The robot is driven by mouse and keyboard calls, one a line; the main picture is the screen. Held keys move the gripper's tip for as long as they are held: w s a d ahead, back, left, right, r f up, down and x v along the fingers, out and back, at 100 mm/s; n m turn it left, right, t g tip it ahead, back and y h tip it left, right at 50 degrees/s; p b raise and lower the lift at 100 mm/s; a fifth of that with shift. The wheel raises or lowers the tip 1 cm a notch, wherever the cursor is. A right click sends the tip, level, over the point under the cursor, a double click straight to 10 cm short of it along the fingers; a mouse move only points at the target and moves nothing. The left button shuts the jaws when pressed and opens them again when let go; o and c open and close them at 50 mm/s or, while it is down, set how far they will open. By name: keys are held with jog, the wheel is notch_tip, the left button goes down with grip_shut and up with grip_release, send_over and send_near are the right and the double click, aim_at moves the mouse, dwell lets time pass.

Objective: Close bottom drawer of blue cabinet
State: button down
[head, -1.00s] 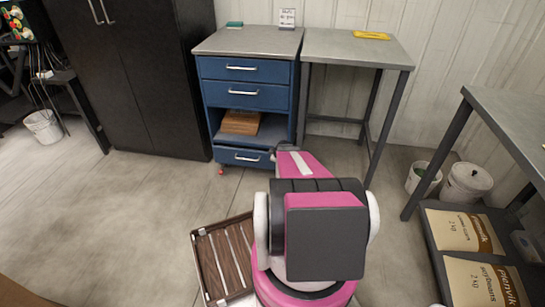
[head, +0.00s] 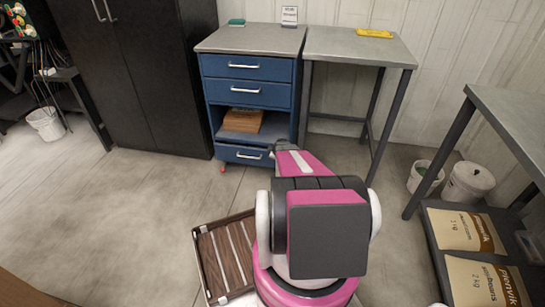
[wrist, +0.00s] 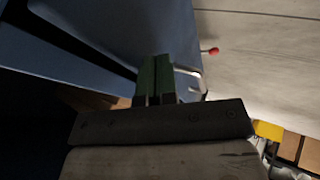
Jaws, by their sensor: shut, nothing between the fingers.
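The blue cabinet (head: 248,95) stands against the wall in the head view. Its bottom drawer (head: 228,154) is low at the front, with a silver handle (head: 249,156). The drawer looks flush or nearly so; I cannot tell whether a small gap remains. My gripper (head: 277,148) is at the drawer's right end, mostly hidden behind my own pink arm. In the wrist view my gripper's green fingertips (wrist: 155,75) are together, empty, against or very close to a blue cabinet surface (wrist: 110,45). Contact is not clear.
A wooden box (head: 243,120) sits on the cabinet's open shelf. A grey table (head: 360,47) stands right of the cabinet, its legs close to my arm. A black cupboard (head: 130,75) stands left. Floor in front of the cabinet's left part is clear.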

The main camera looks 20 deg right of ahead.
jog(key=shift+w+d, duration=0.6)
jog(key=shift+w, duration=0.25)
jog(key=shift+w+d, duration=0.55)
jog(key=shift+w, duration=0.3)
